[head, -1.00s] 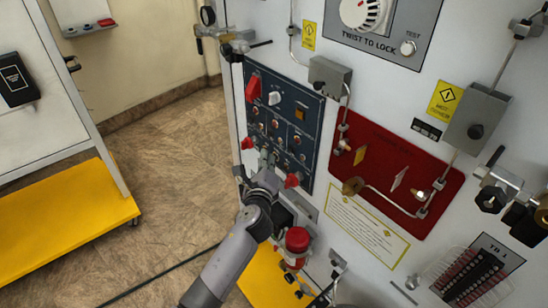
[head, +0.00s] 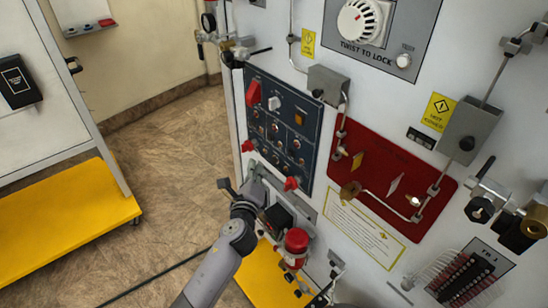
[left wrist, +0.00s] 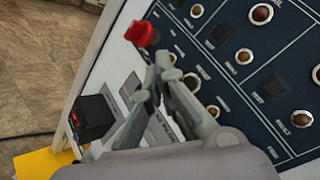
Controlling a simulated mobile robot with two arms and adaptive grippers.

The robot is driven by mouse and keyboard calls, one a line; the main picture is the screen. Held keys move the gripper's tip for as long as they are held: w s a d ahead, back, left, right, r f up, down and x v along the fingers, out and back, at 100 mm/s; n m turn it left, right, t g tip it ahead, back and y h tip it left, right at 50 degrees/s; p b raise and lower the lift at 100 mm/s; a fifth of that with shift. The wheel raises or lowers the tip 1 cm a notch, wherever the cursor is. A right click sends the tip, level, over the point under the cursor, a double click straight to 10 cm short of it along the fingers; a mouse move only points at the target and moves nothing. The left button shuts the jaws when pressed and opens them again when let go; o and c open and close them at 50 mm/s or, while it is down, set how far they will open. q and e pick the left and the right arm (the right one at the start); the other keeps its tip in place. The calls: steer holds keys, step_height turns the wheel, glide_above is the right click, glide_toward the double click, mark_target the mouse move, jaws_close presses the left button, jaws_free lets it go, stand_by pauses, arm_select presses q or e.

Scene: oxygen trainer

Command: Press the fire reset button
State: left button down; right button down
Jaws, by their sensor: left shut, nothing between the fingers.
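The dark blue control panel (head: 284,125) is on the left part of the white trainer face. It carries round buttons, small lamps, a red switch cover (head: 253,92) and red knobs. Its labels are too small to read, so I cannot tell which button is the fire reset. My left gripper (head: 250,180) is shut and empty at the panel's lower edge. In the left wrist view its fingers (left wrist: 162,72) overlap the panel (left wrist: 232,62), just below a red knob (left wrist: 143,33). I cannot tell whether they touch the panel. My right gripper is out of view.
A red board (head: 390,180) with metal tubing is right of the panel. A red-topped fitting (head: 296,240) stands out below the panel, close to my left arm. A yellow-based white cart (head: 70,215) is at left. Bare floor (head: 170,150) lies between cart and trainer.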

arm_select(q)
steer(key=shift+s+a+p, duration=0.3)
steer(key=shift+s+a, duration=0.3)
steer(key=shift+a, duration=0.3)
steer(key=s+a+f+n+g+y, duration=0.1)
steer(key=s+a+f+n+g, duration=0.4)
steer(key=f, duration=0.7)
steer(key=s+a+f+n, duration=0.25)
steer(key=s+f, duration=0.45)
steer(key=f, duration=0.4)
steer(key=s+a+f+n+g+y, duration=0.1)
steer(key=s+a+f+n+g, duration=0.3)
steer(key=f, duration=0.8)
steer(key=s+a+f+n+g, duration=0.2)
steer(key=s+a+f+n, duration=0.1)
steer(key=s, duration=1)
steer(key=s+a+f+n+g, duration=0.2)
steer(key=s+a+f+n, duration=0.2)
steer(key=s, duration=0.9)
steer(key=s+a+f+n+g+y, duration=0.1)
steer(key=s+a+f+n+g, duration=0.1)
steer(key=s+f+n, duration=0.5)
steer(key=s+a+f, duration=0.1)
steer(key=s+f, duration=0.2)
steer(key=s, duration=0.4)
steer(key=shift+a+g, duration=0.15)
steer(key=shift+g, duration=0.25)
steer(key=shift+n, duration=0.25)
